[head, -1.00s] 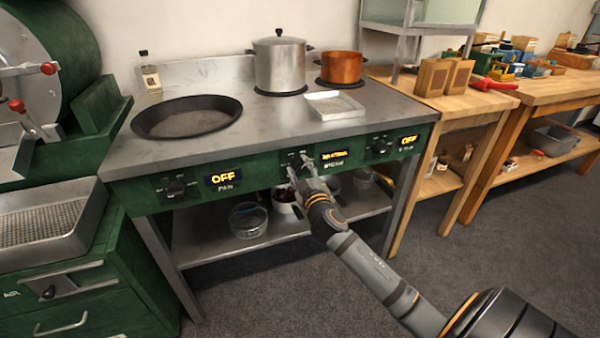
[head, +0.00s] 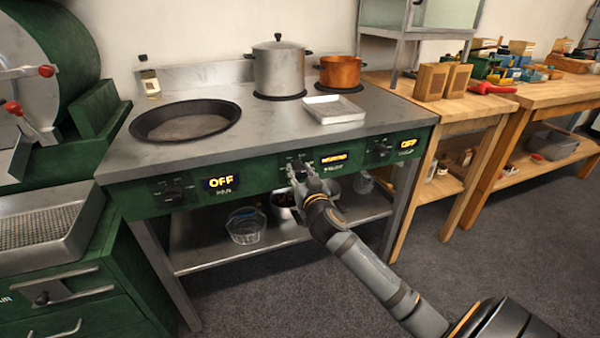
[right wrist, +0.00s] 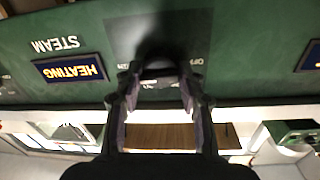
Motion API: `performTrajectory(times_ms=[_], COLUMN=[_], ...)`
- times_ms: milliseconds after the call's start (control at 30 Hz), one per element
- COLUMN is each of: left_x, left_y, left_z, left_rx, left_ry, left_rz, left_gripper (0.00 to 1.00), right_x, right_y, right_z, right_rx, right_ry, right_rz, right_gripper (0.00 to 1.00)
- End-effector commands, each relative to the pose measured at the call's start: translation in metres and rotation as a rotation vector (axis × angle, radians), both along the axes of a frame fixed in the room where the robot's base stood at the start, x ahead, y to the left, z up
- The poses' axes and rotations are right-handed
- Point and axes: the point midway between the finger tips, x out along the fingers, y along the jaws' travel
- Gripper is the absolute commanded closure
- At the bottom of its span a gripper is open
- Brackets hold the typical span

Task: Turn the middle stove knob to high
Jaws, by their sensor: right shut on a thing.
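The middle stove knob (right wrist: 157,74) sits on the green front panel, mostly hidden by my gripper. The same lit display (head: 334,158) is small and blurred in the head view. My right gripper (head: 297,172) reaches the panel from below right, shut on the middle knob. In the right wrist view its two fingers (right wrist: 158,90) stand on either side of the knob. The knob's pointer cannot be read. My left gripper is not in view.
The left knob (head: 172,191) has an OFF display (head: 221,182); the right knob (head: 381,150) also has one (head: 407,144). A silver pot (head: 279,70), a copper pot (head: 341,72) and a white tray (head: 334,109) stand on the stove top. A glass bowl (head: 246,226) is on the shelf below.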

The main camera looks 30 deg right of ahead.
Motion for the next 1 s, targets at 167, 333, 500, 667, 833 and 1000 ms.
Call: performTrajectory(times_ms=[167,333,500,667,833,1000], left_x=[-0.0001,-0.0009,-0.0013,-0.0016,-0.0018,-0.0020], left_y=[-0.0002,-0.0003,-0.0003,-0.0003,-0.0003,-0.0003], left_z=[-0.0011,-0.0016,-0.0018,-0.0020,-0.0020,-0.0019], left_rx=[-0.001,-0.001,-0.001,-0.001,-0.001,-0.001], left_ry=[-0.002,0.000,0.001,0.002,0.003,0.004], left_rz=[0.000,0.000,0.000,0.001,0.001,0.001], left_gripper=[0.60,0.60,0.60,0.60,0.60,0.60], right_x=[-0.0006,-0.0007,-0.0006,-0.0006,-0.0005,-0.0004], right_y=[-0.0004,-0.0005,-0.0003,-0.0003,-0.0003,-0.0002], right_z=[-0.0042,-0.0040,-0.0038,-0.0036,-0.0032,-0.0016], right_rx=[0.057,0.081,0.086,0.086,0.085,0.082], right_ry=[-0.005,-0.010,-0.012,-0.013,-0.014,-0.016], right_rz=[-0.001,-0.002,-0.001,-0.001,-0.001,0.000], right_gripper=[0.93,0.92,0.92,0.93,0.49,0.39])
